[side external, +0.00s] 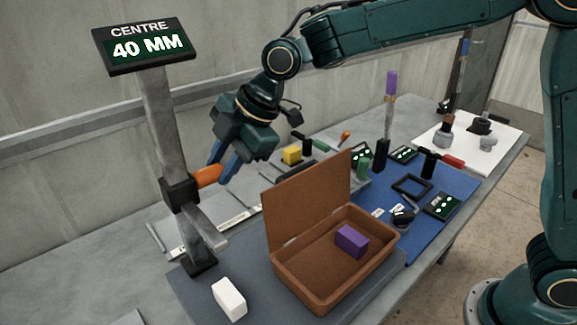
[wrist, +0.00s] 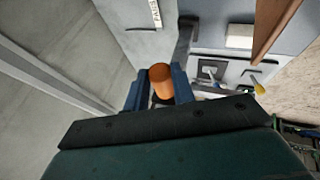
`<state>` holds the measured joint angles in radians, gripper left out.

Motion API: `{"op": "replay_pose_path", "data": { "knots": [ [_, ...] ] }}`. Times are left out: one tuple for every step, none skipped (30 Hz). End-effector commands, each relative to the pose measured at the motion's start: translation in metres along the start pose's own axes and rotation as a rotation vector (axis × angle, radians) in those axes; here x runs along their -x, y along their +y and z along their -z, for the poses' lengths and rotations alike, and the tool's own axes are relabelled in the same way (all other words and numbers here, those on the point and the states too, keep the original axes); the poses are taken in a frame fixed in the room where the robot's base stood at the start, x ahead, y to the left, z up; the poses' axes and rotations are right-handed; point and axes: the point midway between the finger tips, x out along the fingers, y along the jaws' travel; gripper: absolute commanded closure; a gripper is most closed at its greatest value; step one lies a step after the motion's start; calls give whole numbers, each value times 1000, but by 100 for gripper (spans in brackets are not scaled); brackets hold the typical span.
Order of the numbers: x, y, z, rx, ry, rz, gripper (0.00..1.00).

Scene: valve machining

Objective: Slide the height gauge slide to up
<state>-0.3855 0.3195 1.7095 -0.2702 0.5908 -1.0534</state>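The height gauge stands at the left in the side view, with a grey upright post (side external: 157,125) on a dark foot. Its dark slide (side external: 178,192) sits on the lower part of the post, with a grey jaw sticking out toward the lower right. An orange handle (side external: 207,175) sticks out from the slide; in the wrist view the handle (wrist: 160,77) shows between my blue fingers. My gripper (side external: 218,172) reaches down from the upper right with a finger on each side of the handle. Both fingers appear to press against it. The handle's far end is partly hidden.
A sign (side external: 146,46) reading "CENTRE 40 MM" tops the post. A white block (side external: 229,299) lies near the foot. An open brown box (side external: 325,285) holding a purple block (side external: 352,241) stands to the right. Tools crowd the blue mat (side external: 440,190) behind.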

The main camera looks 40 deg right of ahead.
Motion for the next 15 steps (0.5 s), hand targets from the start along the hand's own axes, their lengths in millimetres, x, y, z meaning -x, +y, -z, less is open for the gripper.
{"op": "replay_pose_path", "data": {
  "knots": [
    [0, 0, 0, 0, 0, 0, 98],
    [0, 0, 0, 0, 0, 0, 100],
    [0, 0, 0, 0, 0, 0, 100],
    [0, 0, 0, 0, 0, 0, 100],
    [0, 0, 0, 0, 0, 0, 100],
    [0, 0, 0, 0, 0, 0, 100],
    [1, 0, 0, 0, 0, 0, 100],
    [1, 0, 0, 0, 0, 0, 100],
    [2, 1, 1, 0, 0, 0, 100],
    [3, 2, 1, 1, 0, -1, 100],
    [5, 2, 2, 1, 0, -1, 100],
    [7, 3, 3, 1, 0, -1, 100],
    [9, 4, 4, 1, 1, -1, 100],
    [12, 5, 5, 1, 1, -2, 100],
    [16, 7, 6, 1, 1, -2, 100]
  ]
}}
